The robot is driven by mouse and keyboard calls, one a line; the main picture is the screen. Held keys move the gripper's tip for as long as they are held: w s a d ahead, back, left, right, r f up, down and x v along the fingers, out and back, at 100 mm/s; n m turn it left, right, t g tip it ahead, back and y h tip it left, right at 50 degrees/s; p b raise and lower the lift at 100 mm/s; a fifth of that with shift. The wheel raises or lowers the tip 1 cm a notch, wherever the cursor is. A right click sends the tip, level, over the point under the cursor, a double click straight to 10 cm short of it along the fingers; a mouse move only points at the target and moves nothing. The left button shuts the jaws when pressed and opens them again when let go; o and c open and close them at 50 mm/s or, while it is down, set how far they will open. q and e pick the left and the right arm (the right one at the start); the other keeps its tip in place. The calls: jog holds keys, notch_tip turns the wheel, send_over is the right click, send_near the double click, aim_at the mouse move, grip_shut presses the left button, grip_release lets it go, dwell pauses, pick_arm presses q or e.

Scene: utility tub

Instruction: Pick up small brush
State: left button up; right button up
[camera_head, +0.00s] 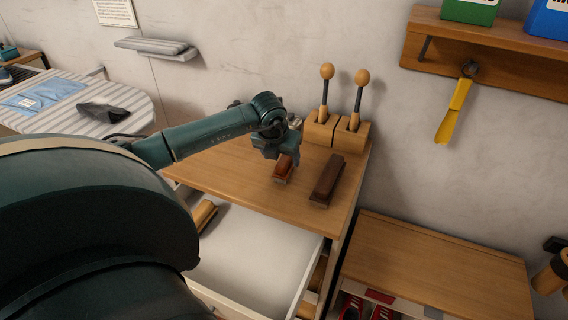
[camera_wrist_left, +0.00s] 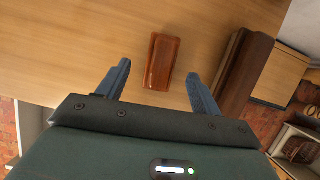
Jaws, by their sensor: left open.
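The small brush (camera_head: 283,167) has a reddish-brown wooden back and lies on the wooden cabinet top in the head view. In the left wrist view the small brush (camera_wrist_left: 161,62) lies between and just beyond my two fingertips. My left gripper (camera_head: 287,152) is at the brush, partly covering it in the head view. Its fingers (camera_wrist_left: 160,80) are open, one on each side of the brush, with a gap on both sides. A larger dark brown brush (camera_head: 326,180) lies to the right. My right gripper is not in view.
The cabinet top (camera_head: 230,172) has an open white drawer (camera_head: 252,250) below its front edge. A wooden block holder (camera_head: 335,131) with two round-knobbed handles stands behind the brushes. The larger brush (camera_wrist_left: 243,70) is close to my right-hand finger. A lower wooden bench (camera_head: 430,265) stands at right.

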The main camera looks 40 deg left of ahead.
aim_at(284, 159)
pick_arm(q)
jog(key=shift+w+x, duration=0.2)
jog(key=shift+x, duration=1.6)
jog(key=shift+d, duration=0.1)
jog(key=shift+c, duration=0.5)
jog(key=shift+r, duration=0.1)
jog(key=c, duration=1)
